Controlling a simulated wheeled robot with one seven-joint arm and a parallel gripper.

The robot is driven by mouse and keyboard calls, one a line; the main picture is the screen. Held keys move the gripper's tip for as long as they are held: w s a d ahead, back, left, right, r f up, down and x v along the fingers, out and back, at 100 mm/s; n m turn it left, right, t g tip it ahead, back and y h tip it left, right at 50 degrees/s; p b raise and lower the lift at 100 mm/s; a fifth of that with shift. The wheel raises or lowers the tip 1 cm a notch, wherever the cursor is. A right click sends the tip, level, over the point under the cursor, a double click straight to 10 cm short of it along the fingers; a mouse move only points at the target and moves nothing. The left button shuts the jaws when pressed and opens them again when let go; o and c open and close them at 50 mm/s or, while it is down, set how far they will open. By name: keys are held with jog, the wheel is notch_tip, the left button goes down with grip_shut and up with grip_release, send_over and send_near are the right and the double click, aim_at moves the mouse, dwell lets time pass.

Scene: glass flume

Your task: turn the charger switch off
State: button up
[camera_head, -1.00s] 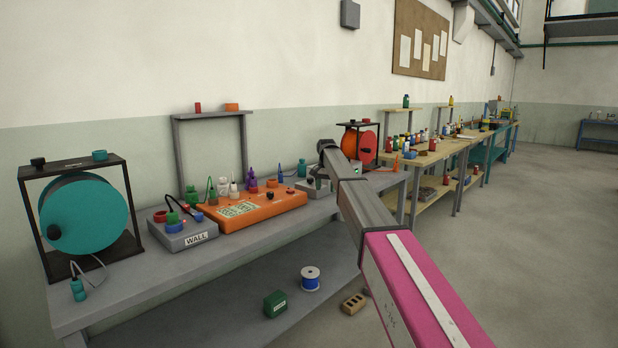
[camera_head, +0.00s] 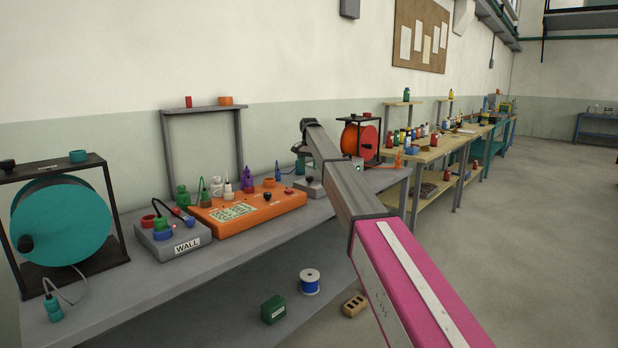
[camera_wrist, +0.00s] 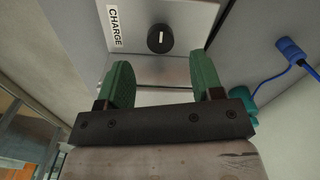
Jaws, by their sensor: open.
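The charger is a grey box with a white CHARGE label (camera_wrist: 115,27) in the wrist view. Its switch is a round black knob (camera_wrist: 160,38) with a white mark line, at the top centre of that view. My gripper (camera_wrist: 163,80) has two green fingers, spread apart and empty. The knob lies just beyond the fingertips, between their lines, and the fingers do not appear to touch it. In the head view the charger box (camera_head: 309,188) is on the bench, partly hidden behind my arm, and my gripper's fingers cannot be made out there.
A blue plug with a cable (camera_wrist: 290,48) and a teal piece (camera_wrist: 240,98) lie right of the charger. An orange panel (camera_head: 245,209), a grey WALL box (camera_head: 172,240) and a teal reel (camera_head: 62,222) stand on the bench left of my arm. An orange reel (camera_head: 360,140) stands beyond.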

aim_at(310, 177)
notch_tip(310, 177, down, 6)
jog(key=shift+r, duration=0.25)
jog(key=c, duration=0.9)
jog(key=n, duration=0.4)
jog(key=shift+n, duration=0.3)
jog(key=n, duration=0.4)
jog(key=shift+d+n, duration=0.15)
jog(key=shift+n, duration=0.15)
jog(key=n, duration=0.4)
jog(key=shift+n, duration=0.3)
jog(key=shift+w+d+n, duration=0.1)
jog(key=shift+n, duration=2)
